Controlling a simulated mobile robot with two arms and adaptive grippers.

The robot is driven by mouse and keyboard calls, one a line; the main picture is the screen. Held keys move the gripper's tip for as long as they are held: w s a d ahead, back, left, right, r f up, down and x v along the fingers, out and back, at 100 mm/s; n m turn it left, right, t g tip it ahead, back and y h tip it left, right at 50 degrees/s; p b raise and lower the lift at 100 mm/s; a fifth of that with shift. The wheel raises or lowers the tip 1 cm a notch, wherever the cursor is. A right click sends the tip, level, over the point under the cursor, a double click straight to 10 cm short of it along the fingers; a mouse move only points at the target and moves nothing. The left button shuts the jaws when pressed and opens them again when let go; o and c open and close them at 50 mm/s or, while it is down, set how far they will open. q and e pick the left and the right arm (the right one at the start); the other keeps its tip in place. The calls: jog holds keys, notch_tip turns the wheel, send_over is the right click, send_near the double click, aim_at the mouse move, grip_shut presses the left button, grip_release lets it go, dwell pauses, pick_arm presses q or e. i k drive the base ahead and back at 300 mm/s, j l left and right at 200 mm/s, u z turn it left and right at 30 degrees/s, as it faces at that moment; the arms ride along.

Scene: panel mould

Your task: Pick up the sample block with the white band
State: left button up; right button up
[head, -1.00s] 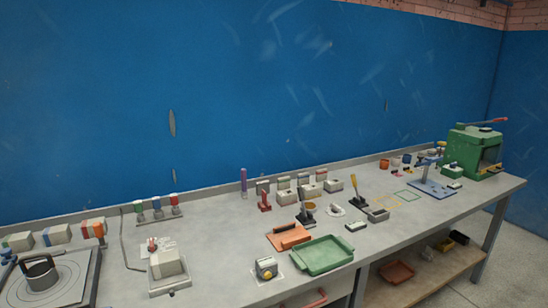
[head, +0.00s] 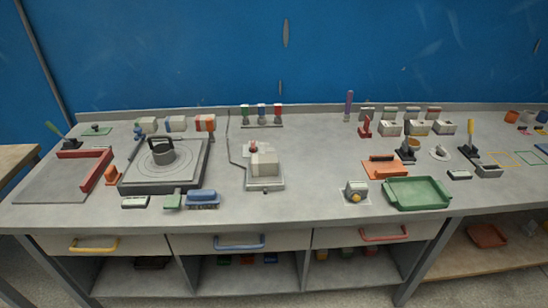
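Three small blocks stand at the back left of the bench in the head view. One is pale with a green end (head: 148,124), one is pale with blue (head: 176,123), and one is orange-red with a paler strip (head: 205,122). The orange-red block's strip may be a white band, but it is too small to be sure. More pale blocks (head: 418,127) stand in rows at the back right, and I cannot make out a white band on them. Neither of my grippers is in view.
A dark plate with a round handled weight (head: 160,152) sits in front of the three blocks. A scale-like device (head: 264,166), green tray (head: 417,193), orange tray (head: 385,167) and blue brush (head: 203,198) stand on the bench (head: 310,205). Its front middle is mostly clear.

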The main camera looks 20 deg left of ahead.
aim_at(262, 166)
jog(key=i+l+u, duration=0.5)
jog(key=i+l, duration=0.7)
